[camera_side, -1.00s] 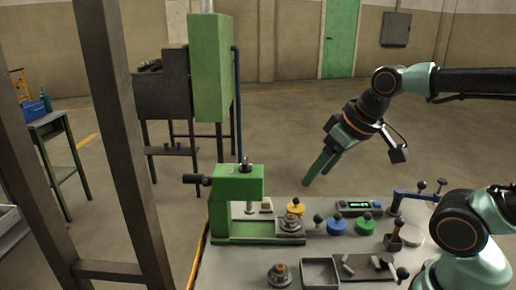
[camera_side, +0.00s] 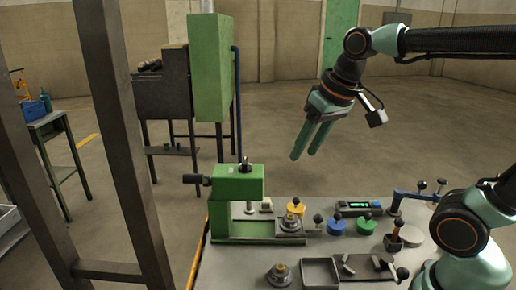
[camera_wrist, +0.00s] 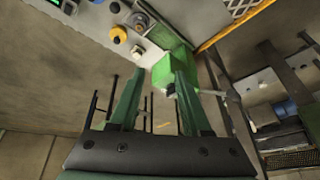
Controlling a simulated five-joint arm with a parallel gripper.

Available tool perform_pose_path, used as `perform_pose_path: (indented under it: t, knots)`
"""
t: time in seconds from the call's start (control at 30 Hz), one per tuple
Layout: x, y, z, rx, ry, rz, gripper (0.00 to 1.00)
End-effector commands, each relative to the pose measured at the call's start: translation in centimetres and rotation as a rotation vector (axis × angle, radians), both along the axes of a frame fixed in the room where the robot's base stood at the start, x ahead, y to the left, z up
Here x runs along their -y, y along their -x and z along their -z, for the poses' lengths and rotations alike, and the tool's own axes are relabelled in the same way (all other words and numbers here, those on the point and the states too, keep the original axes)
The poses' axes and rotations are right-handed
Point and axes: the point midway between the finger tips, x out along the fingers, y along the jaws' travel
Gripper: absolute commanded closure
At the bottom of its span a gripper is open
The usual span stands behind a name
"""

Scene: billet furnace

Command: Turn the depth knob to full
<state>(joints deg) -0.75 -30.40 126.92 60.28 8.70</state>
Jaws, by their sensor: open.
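A green press (camera_side: 238,186) stands at the left of the grey work table; it also shows in the wrist view (camera_wrist: 167,72). A black knob (camera_side: 190,179) sticks out from its left side, and a small dark-tipped fitting (camera_side: 245,166) stands on its top. No label shows which is the depth knob. My gripper (camera_side: 304,155) is open and empty, in the air above and to the right of the press, touching nothing. In the wrist view my gripper (camera_wrist: 160,72) has its two green fingers apart, with the press beyond the tips.
Yellow (camera_side: 296,207), blue (camera_side: 336,225) and green (camera_side: 365,225) knobbed pieces stand right of the press. A tray (camera_side: 320,272) and a small display (camera_side: 359,207) are on the table. A dark post (camera_side: 125,140) stands at left. The air around my gripper is clear.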

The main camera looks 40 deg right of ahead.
Motion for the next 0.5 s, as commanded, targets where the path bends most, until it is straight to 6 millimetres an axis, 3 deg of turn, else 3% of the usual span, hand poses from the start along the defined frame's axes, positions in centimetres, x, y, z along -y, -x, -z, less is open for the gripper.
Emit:
perform_pose_path:
  t: [0.2,0.5]
  knots:
    - [-0.7,-4.7,-3.6,-0.114,-0.062,0.16,0.53]
    - [-1.8,-10.7,-5.9,-0.26,-0.113,0.391,0.53]
